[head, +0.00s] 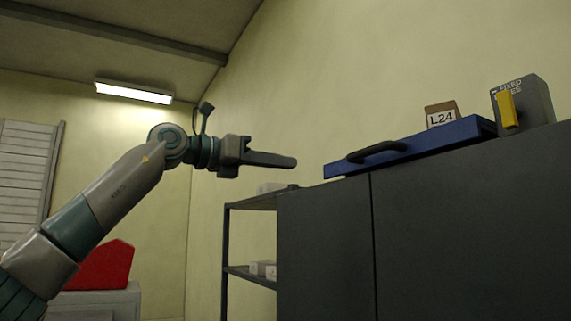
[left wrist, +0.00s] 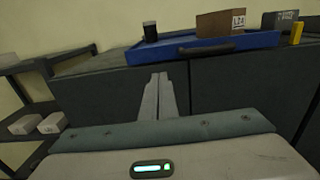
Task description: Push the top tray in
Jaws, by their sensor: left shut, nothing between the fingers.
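The top tray (head: 428,143) is blue with a dark handle (head: 376,152) on its front. It lies on top of a dark grey cabinet (head: 460,210), and its front end reaches the cabinet's front edge. In the left wrist view the tray (left wrist: 160,55) and its handle (left wrist: 206,47) lie beyond my fingers. A box labelled L24 (head: 441,115) stands on or behind the tray. My left gripper (head: 294,162) is shut and empty, apart from the tray and left of its handle. It also shows in the left wrist view (left wrist: 160,78). My right gripper is not in view.
A grey box with a yellow part (head: 535,103) stands at the tray's right. A dark cylinder (left wrist: 150,31) stands at the tray's left end. A shelf rack (head: 226,245) with pale boxes stands left of the cabinet. A red object (head: 103,268) lies farther left.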

